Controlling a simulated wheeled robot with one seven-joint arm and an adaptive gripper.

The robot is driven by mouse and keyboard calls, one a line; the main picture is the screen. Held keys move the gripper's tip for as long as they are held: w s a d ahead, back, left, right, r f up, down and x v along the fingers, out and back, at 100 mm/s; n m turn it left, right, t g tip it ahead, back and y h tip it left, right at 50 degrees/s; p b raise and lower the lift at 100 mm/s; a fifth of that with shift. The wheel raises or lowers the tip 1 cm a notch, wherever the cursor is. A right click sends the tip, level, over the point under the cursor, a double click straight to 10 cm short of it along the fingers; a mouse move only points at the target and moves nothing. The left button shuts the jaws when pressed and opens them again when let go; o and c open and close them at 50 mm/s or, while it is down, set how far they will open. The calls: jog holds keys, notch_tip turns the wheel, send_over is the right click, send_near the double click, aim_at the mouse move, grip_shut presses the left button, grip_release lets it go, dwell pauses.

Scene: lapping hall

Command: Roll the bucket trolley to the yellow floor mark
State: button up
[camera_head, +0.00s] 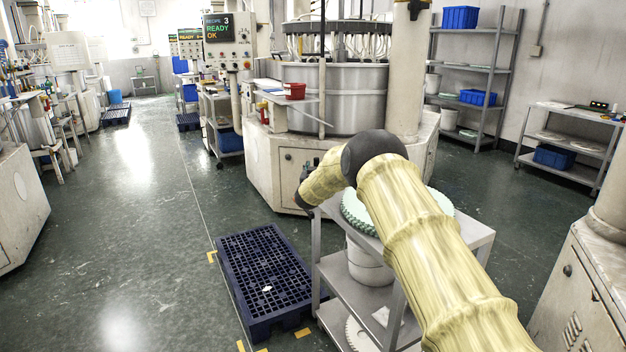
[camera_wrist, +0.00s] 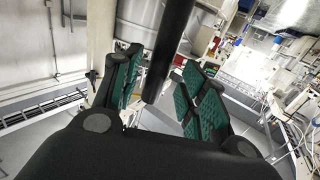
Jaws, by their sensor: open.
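A grey shelf trolley (camera_head: 478,236) stands at the lower centre right in the head view, partly behind my arm. It carries mint-green toothed discs (camera_head: 362,213) on top and a white bucket (camera_head: 368,264) on the shelf below. I cannot tell for sure that it is the bucket trolley. Yellow floor marks (camera_head: 303,333) show around the blue pallet. My gripper (camera_head: 307,190) is left of the trolley top, mostly hidden by my arm's end. In the wrist view its green-padded jaws (camera_wrist: 162,88) are apart. A dark round bar (camera_wrist: 172,50) shows between them; contact is unclear.
The dark blue pallet (camera_head: 262,280) lies on the floor left of the trolley. A large lapping machine (camera_head: 330,98) stands behind. A pale cabinet (camera_head: 580,290) is close at the right. The green floor (camera_head: 140,220) is open to the left.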

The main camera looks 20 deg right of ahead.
jog(key=v, duration=0.9)
jog(key=shift+s+a, duration=0.1)
dwell(0.3)
